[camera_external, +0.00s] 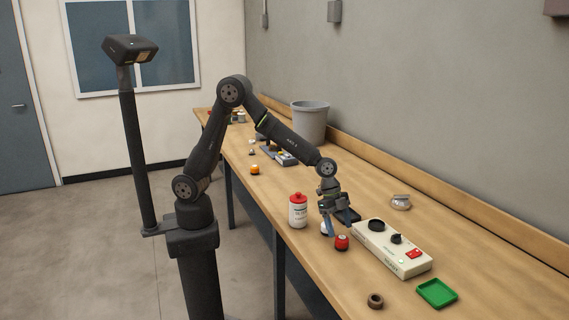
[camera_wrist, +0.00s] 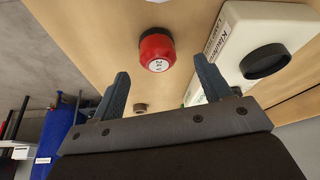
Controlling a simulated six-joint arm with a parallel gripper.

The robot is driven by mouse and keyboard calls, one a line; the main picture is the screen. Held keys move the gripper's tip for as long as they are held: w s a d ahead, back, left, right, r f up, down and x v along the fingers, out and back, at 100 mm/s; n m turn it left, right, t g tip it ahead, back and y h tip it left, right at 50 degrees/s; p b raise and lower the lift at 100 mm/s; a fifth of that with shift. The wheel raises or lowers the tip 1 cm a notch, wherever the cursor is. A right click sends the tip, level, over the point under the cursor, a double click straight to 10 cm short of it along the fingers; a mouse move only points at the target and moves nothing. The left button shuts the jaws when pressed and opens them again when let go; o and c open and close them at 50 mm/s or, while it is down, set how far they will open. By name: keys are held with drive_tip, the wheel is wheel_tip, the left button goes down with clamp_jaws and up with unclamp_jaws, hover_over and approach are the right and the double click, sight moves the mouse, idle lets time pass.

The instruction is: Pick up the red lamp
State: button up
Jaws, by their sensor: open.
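The red lamp (camera_external: 342,242) is a small, round red piece on the wooden table, beside the white control box. It also shows in the wrist view (camera_wrist: 157,48), with a dark base and a pale printed label. My gripper (camera_external: 328,226) is low over the table, just left of the lamp in the external view. In the wrist view my gripper (camera_wrist: 161,82) is open, with its two blue-grey fingers apart. The lamp appears beyond the fingertips, between their lines, and nothing is held. The exact gap to the lamp cannot be told.
The control box (camera_external: 400,258) has black knobs and a red switch; it shows close to the right finger in the wrist view. A white bottle with a red cap (camera_external: 298,212) stands left of my gripper. A green tray (camera_external: 437,293) and brown ring (camera_external: 375,300) lie nearer the front.

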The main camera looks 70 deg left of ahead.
sight(340, 236)
drive_tip(key=shift+x, duration=2.8)
drive_tip(key=shift+s, duration=0.2)
drive_tip(key=c, duration=1.1)
